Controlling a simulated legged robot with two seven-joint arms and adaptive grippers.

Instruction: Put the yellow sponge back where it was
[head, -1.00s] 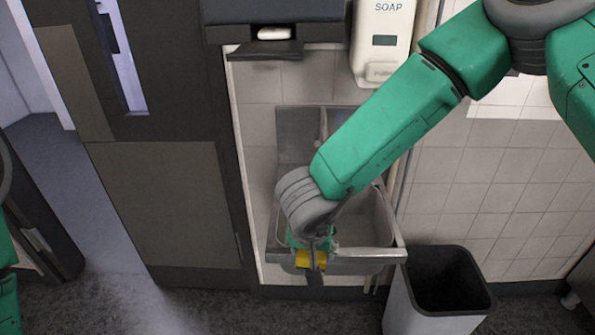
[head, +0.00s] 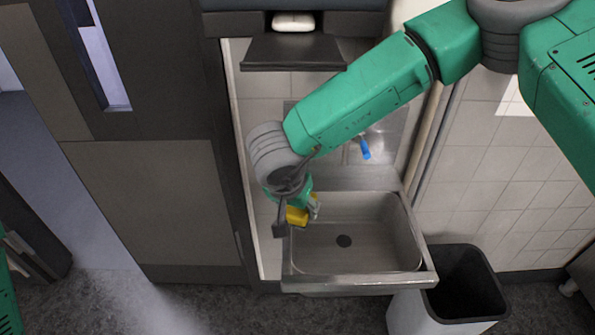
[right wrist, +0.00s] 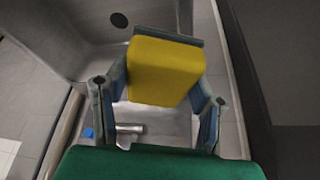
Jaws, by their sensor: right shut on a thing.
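My right gripper (head: 292,213) is shut on the yellow sponge (head: 299,216). It holds the sponge above the back left edge of the metal sink (head: 360,284). In the right wrist view the sponge (right wrist: 165,70) sits between the two fingers, with part of the sink (right wrist: 82,28) behind it. Whether the sponge touches the sink rim cannot be told. A bit of my left arm shows at the lower left edge, but its gripper is out of view.
The sink basin is empty, with a dark drain (head: 344,241). A blue-handled tap (head: 364,147) is at the sink's back. A dark dispenser (head: 292,52) hangs above. A bin (head: 465,285) stands at the right, and a dark door panel (head: 150,205) at the left.

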